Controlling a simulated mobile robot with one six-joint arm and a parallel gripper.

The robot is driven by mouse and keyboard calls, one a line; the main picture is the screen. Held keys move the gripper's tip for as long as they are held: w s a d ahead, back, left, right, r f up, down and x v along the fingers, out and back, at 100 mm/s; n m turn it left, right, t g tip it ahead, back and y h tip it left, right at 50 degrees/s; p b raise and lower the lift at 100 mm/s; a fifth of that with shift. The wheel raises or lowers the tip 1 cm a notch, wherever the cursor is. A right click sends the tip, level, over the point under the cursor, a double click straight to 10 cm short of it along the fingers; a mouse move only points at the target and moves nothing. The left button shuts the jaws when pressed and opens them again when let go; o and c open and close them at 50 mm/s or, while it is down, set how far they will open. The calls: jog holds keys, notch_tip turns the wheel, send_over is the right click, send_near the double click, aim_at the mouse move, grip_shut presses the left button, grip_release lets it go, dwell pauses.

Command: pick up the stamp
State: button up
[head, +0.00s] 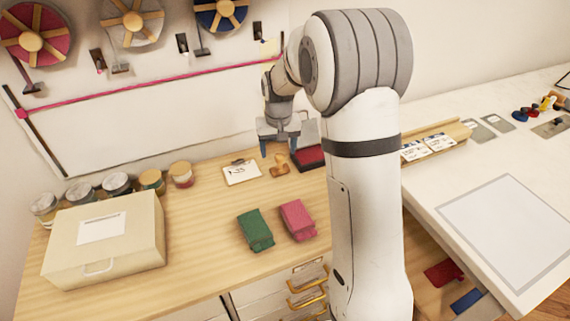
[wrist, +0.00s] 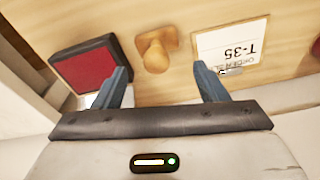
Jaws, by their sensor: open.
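The wooden stamp (head: 279,165) stands on the wooden counter, between a white order card (head: 242,172) and a dark ink pad with a red top (head: 311,157). In the wrist view the stamp (wrist: 156,50) shows its rounded wooden handle, with the red pad (wrist: 93,66) to its left and the card (wrist: 232,48), marked T-35, to its right. My gripper (head: 280,146) is above the counter near the stamp. In the wrist view its two blue fingers (wrist: 161,84) are apart, with nothing between them. The stamp lies beyond the fingertips, roughly midway across the gap.
Green (head: 255,230) and pink (head: 298,220) bundles lie nearer the counter's front. A cream box (head: 107,240) and several jars (head: 117,184) stand at the left. A white table (head: 480,190) is at the right. The counter left of the green bundle is clear.

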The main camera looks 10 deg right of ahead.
aim_at(279, 154)
jog(key=f, duration=0.5)
jog(key=shift+w+d+p, duration=0.15)
jog(key=shift+w+p, duration=0.05)
jog(key=shift+p, duration=0.15)
jog(key=shift+c, duration=0.3)
jog(key=c, duration=0.7)
